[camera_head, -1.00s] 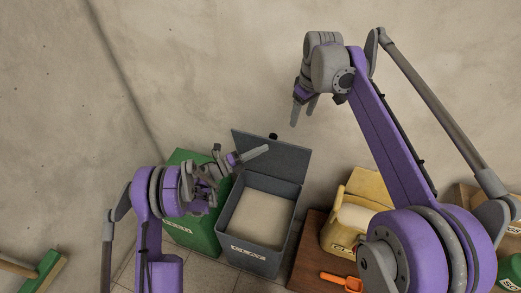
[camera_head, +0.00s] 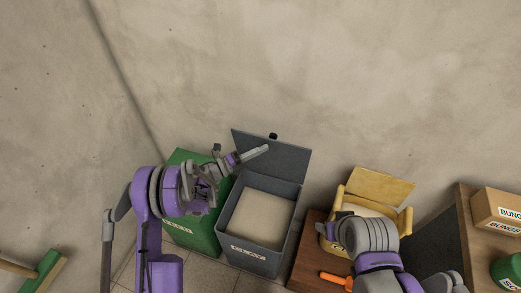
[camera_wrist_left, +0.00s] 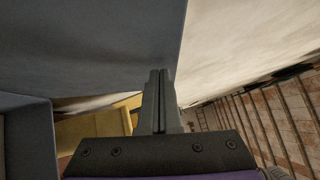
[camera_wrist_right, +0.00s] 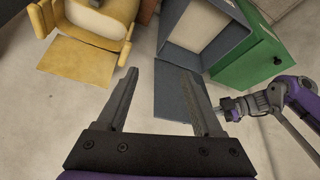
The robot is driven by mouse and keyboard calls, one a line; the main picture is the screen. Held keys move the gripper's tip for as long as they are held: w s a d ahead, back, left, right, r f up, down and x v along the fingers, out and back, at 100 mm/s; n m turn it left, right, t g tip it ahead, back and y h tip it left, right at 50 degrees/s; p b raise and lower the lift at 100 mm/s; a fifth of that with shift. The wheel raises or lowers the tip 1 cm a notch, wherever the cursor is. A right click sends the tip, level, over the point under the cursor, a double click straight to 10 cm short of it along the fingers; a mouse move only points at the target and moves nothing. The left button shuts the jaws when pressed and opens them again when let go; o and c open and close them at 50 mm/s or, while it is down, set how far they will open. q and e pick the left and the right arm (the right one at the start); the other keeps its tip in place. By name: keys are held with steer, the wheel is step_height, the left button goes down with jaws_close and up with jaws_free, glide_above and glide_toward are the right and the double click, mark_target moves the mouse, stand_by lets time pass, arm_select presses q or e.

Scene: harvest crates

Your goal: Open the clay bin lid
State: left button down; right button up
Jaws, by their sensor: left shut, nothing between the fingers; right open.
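The clay bin (camera_head: 232,226) is a dark grey box with a white label, standing open with pale material inside. Its lid (camera_head: 285,160) is raised and tilted back at the wall side, with a small dark knob on its top edge. My left gripper (camera_head: 265,148) is shut and empty, its fingertips in front of the lid; I cannot tell if they touch. In the left wrist view the shut fingers (camera_wrist_left: 160,75) are beside a large grey surface. My right gripper (camera_wrist_right: 160,72) is open and empty; the lid (camera_wrist_right: 172,95) shows beyond its fingers.
A green bin (camera_head: 195,240) stands left of the clay bin. A yellow container (camera_head: 372,186) with a raised lid is to the right, partly hidden by my right arm. An orange scoop (camera_head: 336,278) lies on a brown surface. A cardboard box (camera_head: 497,208) sits on a shelf at right.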

mark_target(258, 140)
arm_select(q)
steer(key=shift+w, duration=0.15)
steer(key=shift+n+y, duration=0.6)
steer(key=w, duration=0.1)
steer(key=w+d, duration=0.1)
steer(key=w+r+b, duration=0.1)
steer(key=w, duration=0.1)
steer(key=shift+d, duration=0.2)
steer(key=shift+w+d+r, duration=0.1)
steer(key=shift+w, duration=0.25)
arm_select(e)
steer(key=s+f, duration=0.2)
steer(key=f, duration=0.1)
steer(key=shift+d, duration=0.15)
